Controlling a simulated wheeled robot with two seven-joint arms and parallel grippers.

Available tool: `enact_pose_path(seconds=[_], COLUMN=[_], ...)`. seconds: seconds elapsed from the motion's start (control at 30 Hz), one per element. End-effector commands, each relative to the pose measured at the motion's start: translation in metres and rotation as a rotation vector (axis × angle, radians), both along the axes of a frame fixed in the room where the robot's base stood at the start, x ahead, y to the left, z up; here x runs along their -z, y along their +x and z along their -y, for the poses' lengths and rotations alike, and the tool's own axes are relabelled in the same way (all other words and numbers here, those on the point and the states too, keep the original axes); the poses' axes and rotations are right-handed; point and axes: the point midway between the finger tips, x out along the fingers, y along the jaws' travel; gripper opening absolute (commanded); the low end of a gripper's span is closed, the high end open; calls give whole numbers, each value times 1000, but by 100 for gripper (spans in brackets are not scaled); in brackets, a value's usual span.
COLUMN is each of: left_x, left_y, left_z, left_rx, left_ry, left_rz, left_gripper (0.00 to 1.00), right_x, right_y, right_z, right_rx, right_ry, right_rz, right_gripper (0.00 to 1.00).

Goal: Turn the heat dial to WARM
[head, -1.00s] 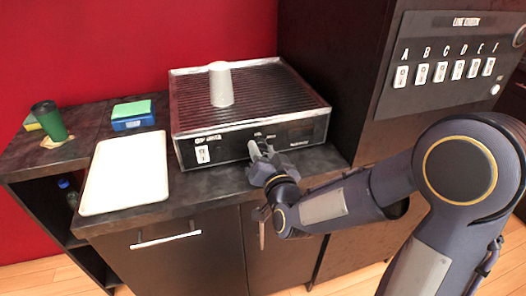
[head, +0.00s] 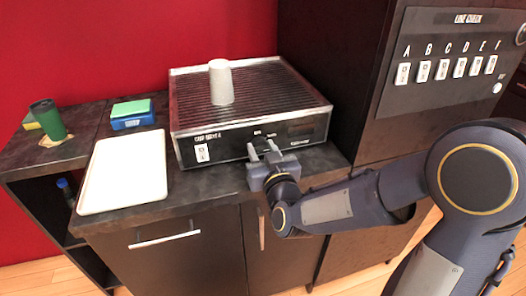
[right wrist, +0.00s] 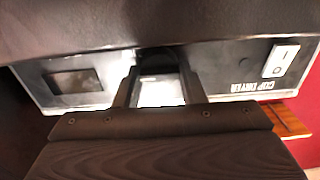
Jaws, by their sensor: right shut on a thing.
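The cup warmer (head: 290,146) is a black and silver box with a ribbed top, on the dark counter. Its front panel has a rocker switch at left and small labels near the middle, too small to read. My right gripper (head: 263,150) is at the middle of this panel, its fingers pointing at it. In the right wrist view my right gripper (right wrist: 160,80) has its fingers on both sides of the dark heat dial (right wrist: 158,62), shut on it. The dial's pointer cannot be made out. My left gripper is not in view.
A white cup (head: 221,84) stands upside down on the warmer's top. A white tray (head: 124,172) lies to its left, with a blue and green sponge (head: 132,115) and a green cup (head: 48,121) beyond. A switch panel (head: 446,62) is at right.

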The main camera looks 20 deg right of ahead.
Motion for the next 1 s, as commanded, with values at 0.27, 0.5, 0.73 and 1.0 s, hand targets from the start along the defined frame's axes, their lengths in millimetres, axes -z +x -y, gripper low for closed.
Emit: enact_pose_path(seconds=[0.27,0.5,0.73,1.0], left_x=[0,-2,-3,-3], left_y=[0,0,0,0], left_z=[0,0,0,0], left_rx=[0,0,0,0], left_ry=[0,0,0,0], left_rz=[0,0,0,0], left_gripper=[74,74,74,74], right_x=[-1,0,0,0], right_y=[0,0,0,0], right_z=[-1,-1,-2,-2], right_rx=[0,0,1,1], right_ry=[-246,-409,-500,-536], right_rz=[9,14,17,19], right_gripper=[14,14,14,14])
